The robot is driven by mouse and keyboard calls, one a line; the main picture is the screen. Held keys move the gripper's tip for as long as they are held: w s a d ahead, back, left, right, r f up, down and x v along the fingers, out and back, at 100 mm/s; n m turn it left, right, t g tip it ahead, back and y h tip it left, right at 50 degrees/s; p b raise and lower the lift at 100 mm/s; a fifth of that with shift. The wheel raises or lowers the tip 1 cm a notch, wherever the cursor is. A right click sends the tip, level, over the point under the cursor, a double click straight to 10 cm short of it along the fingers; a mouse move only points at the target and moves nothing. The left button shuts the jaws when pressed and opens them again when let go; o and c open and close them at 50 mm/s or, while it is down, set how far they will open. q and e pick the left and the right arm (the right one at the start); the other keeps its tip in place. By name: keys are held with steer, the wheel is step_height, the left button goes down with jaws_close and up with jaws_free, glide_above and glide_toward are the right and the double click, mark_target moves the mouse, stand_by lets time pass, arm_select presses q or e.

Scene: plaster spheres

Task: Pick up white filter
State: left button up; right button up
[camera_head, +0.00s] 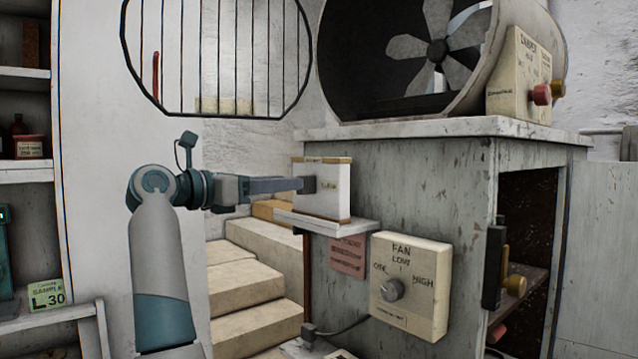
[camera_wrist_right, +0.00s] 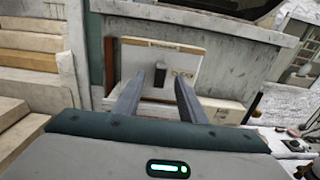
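The white filter (camera_head: 335,197) is an upright white panel with tan edges at top and bottom. It stands on a small ledge (camera_head: 352,227) on the side of the grey cabinet. A dark handle (camera_wrist_right: 160,74) sticks out of its face. My right gripper (camera_head: 306,184) is at the filter's front. In the right wrist view, the white filter (camera_wrist_right: 185,60) lies ahead and my right gripper's fingers (camera_wrist_right: 160,88) are apart, one on each side of the handle, with gaps showing. My left gripper is not in view.
The grey cabinet (camera_head: 420,170) carries a round fan housing (camera_head: 345,60) on top. A fan control box (camera_head: 412,285) with a knob is below and right of the ledge. A wire grille (camera_head: 220,50) is at upper left. Pale steps (camera_head: 250,282) lie behind my arm.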

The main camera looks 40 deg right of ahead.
mark_target(312, 188)
stand_by(0.3)
steer(key=d+p, duration=0.4)
steer(key=d, duration=0.1)
steer(key=shift+w+d, duration=0.1)
steer(key=shift+w, duration=0.1)
stand_by(0.3)
steer(key=shift+c, duration=0.7)
jaws_close()
